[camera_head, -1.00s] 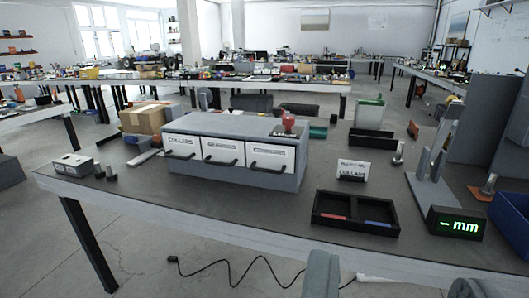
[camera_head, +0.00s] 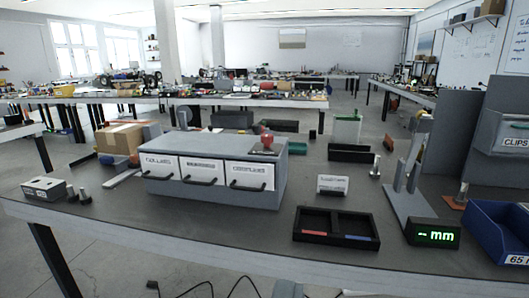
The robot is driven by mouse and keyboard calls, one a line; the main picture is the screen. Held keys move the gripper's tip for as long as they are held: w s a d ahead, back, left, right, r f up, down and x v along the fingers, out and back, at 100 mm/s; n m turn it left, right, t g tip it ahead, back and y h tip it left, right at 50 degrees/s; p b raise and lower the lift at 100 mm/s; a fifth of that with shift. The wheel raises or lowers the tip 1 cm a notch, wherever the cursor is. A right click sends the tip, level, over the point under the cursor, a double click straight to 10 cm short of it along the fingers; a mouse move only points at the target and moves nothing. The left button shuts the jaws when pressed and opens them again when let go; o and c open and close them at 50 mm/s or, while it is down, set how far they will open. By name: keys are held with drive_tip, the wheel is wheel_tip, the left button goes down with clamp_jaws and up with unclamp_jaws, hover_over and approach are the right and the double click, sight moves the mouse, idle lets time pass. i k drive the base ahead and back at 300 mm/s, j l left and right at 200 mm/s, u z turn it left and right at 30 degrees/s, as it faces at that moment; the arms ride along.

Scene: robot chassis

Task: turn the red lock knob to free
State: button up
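The cabinet's three white-labelled drawers with dark handles look shut. A grey tip, probably part of my gripper (camera_head: 288,290), shows at the bottom edge, well short of the cabinet and apart from the knob. The rest of my gripper is out of frame, so its opening is hidden.
A black two-part tray (camera_head: 336,246), a label stand (camera_head: 331,185) and a green-lit mm display (camera_head: 433,233) stand right of the cabinet. A blue bin (camera_head: 497,228) is far right. A cardboard box (camera_head: 119,138) is behind left. The bench front is mostly clear.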

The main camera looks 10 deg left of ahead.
sight(267, 139)
drive_tip(key=i+j, duration=0.8)
